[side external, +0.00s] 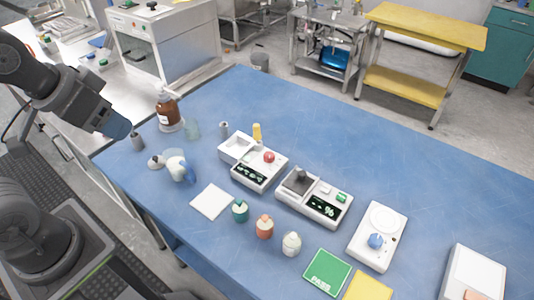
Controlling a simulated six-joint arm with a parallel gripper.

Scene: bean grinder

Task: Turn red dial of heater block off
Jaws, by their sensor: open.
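The heater block (258,180) is a white box on the blue table, left of the middle. Its red dial (269,157) stands on its top at the right rear, and a dark display with pale digits is on its front. The dial's exact setting is too small to read. My gripper (120,130) is at the left, by the table's left edge, well apart from the heater block and touching nothing that I can see. It is open; its fingertips are hard to make out.
A brown bottle (168,112) and a white-and-blue item (179,167) stand between my gripper and the heater block. A device with a green button (341,197) is to its right. Several small bottles stand in front. The table's rear right is clear.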

